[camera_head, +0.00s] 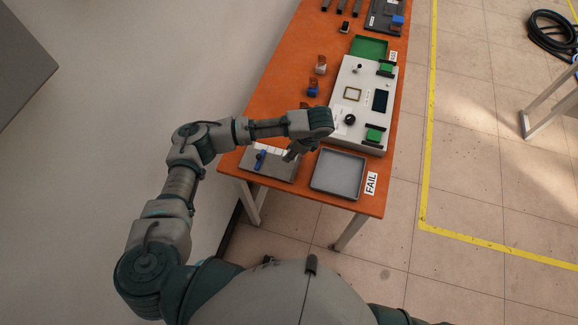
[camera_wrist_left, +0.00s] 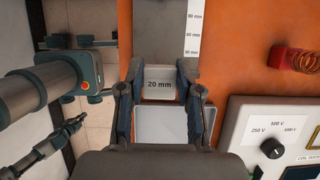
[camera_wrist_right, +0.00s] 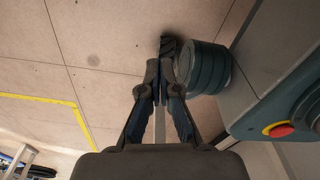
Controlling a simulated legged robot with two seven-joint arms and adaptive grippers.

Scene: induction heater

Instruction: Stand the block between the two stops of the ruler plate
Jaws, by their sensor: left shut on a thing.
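The block (camera_wrist_left: 160,84), light grey and marked 20 mm, sits between the fingers of my left gripper (camera_wrist_left: 160,75) in the left wrist view. In the head view my left gripper (camera_head: 291,156) is over the right part of the grey ruler plate (camera_head: 281,174), and the block is hard to make out there. One blue stop (camera_head: 261,158) shows on the plate; I cannot make out the other. The plate also shows ahead of the fingers in the left wrist view (camera_wrist_left: 158,25), with a white mm scale. My right gripper (camera_wrist_right: 162,72) is shut and empty, above the floor.
A grey tray (camera_head: 338,174) beside a FAIL label stands right of the plate. Coil parts (camera_head: 313,88) lie left of the heater. Bare table lies behind the plate.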

